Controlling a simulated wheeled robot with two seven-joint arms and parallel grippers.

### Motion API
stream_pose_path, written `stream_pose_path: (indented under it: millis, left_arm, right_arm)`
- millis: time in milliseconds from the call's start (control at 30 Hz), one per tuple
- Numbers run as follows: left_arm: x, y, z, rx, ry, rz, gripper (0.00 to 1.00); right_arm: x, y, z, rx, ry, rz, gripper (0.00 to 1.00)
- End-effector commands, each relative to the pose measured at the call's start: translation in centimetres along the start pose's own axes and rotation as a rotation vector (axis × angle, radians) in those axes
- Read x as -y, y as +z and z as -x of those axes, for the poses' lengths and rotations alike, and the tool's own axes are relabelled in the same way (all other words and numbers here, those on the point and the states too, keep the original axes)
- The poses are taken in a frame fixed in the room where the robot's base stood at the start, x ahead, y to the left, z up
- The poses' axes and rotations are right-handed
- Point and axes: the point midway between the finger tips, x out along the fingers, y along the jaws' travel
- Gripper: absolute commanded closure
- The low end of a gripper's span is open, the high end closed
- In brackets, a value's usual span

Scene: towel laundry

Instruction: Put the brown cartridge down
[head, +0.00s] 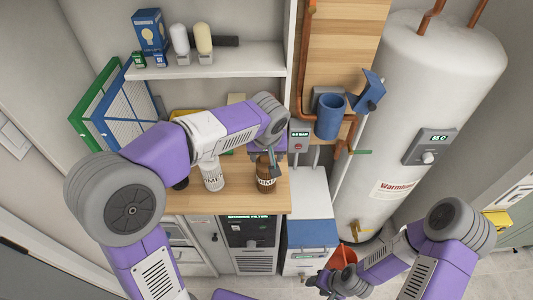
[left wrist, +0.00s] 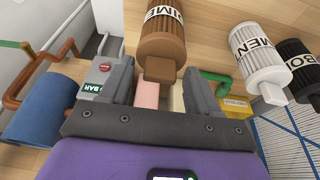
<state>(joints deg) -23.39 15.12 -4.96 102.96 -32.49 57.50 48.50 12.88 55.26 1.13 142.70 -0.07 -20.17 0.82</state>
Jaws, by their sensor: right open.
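The brown cartridge (head: 266,184) stands on the wooden counter (head: 236,198), near its right end. It also shows in the left wrist view (left wrist: 166,38), with its narrow end tab pointing toward my gripper. My left gripper (head: 270,160) is just above the cartridge in the head view. In the left wrist view its fingers (left wrist: 158,88) are apart, one on each side of the tab, with visible gaps. My right gripper (head: 322,284) is low at the bottom of the head view, open and away from the counter.
A white cartridge (head: 212,174) stands left of the brown one, and a black cartridge (left wrist: 300,62) beyond it. A blue cup-like container (head: 329,117) and copper pipes are at the right. A white tank (head: 425,110) stands further right.

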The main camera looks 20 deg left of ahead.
Motion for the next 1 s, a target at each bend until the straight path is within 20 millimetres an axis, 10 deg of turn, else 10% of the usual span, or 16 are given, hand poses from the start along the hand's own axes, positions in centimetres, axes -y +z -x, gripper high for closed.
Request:
stream_pose_path:
  millis: [367,1000]
  left_arm:
    - [0.0,-0.1,0.5,0.0,0.0,0.0,0.37]
    - [-0.1,-0.2,11.8,-0.001,0.001,0.0,0.37]
  right_arm:
    - [0.2,0.0,0.4,0.0,0.0,0.0,0.51]
    - [0.9,0.1,2.5,0.0,0.0,0.0,0.51]
